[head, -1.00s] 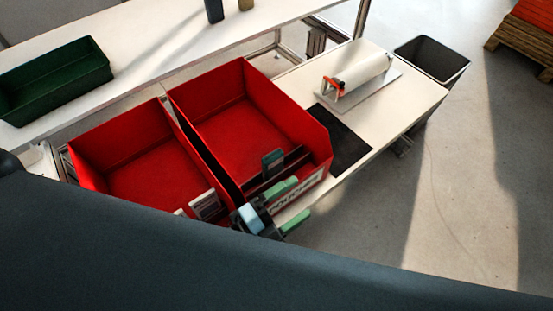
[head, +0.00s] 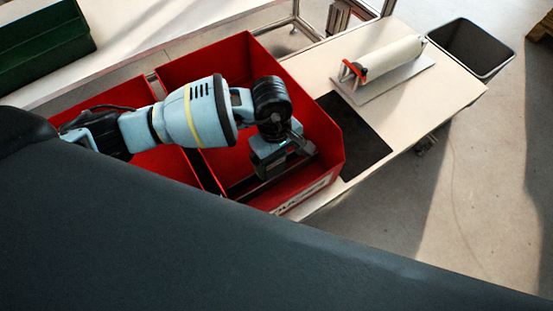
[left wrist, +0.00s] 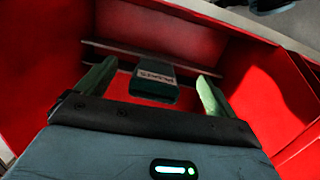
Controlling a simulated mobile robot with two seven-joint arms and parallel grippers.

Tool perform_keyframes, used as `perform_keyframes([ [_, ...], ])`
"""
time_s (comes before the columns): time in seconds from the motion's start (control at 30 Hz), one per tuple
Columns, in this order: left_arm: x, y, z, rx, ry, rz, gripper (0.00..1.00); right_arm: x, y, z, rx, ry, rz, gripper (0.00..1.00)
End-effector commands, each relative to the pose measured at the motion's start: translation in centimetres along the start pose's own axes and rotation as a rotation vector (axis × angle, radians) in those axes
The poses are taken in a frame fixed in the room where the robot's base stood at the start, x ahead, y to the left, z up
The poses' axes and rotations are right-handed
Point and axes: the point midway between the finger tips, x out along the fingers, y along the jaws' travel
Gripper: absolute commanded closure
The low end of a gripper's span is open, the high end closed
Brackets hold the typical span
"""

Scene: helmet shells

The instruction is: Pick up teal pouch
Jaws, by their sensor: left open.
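The teal pouch (left wrist: 153,83) is a dark teal packet with a pale label along its top edge. In the left wrist view it stands in the red bin, between and a little beyond my left gripper's two green fingers. My left gripper (left wrist: 155,72) is open, with a gap on each side of the pouch. In the head view my left arm reaches in from the left, and the gripper (head: 282,158) points down inside the right red bin (head: 207,80). There the gripper and arm hide the pouch. My right gripper is not in view.
A second red bin (head: 118,92) stands to the left. A dark mat (head: 355,135), a white roll on a dispenser (head: 385,60) and a grey waste bin (head: 470,47) lie to the right. A green crate (head: 40,45) is at the upper left.

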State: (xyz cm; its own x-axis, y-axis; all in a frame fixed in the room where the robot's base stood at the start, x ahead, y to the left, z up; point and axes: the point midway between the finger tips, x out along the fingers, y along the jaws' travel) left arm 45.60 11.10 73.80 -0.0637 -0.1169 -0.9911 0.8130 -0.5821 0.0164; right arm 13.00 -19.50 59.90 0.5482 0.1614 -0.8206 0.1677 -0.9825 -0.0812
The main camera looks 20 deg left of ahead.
Motion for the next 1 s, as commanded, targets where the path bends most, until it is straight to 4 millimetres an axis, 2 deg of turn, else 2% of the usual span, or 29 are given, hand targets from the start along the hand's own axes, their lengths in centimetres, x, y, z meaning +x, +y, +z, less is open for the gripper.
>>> perform_keyframes([
  [0.03, -0.3, 0.1, -1.3, 0.016, 0.052, -0.008, 0.06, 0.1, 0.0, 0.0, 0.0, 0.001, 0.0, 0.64],
  [0.13, -0.8, 0.2, -2.8, 0.036, 0.115, -0.019, 0.06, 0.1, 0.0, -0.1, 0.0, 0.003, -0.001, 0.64],
  [0.37, -0.9, 0.2, -3.2, 0.041, 0.135, -0.023, 0.06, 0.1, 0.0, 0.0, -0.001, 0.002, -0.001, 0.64],
  [0.6, 1.2, 0.2, -3.4, 0.04, 0.132, -0.022, 0.06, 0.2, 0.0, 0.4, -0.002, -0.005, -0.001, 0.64],
  [0.83, 2.0, 0.1, -3.5, 0.04, 0.131, -0.023, 0.06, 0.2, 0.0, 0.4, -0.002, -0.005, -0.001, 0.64],
  [1.0, 4.2, -0.3, -3.8, 0.039, 0.13, -0.024, 0.06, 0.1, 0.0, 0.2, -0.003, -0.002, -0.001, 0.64],
])
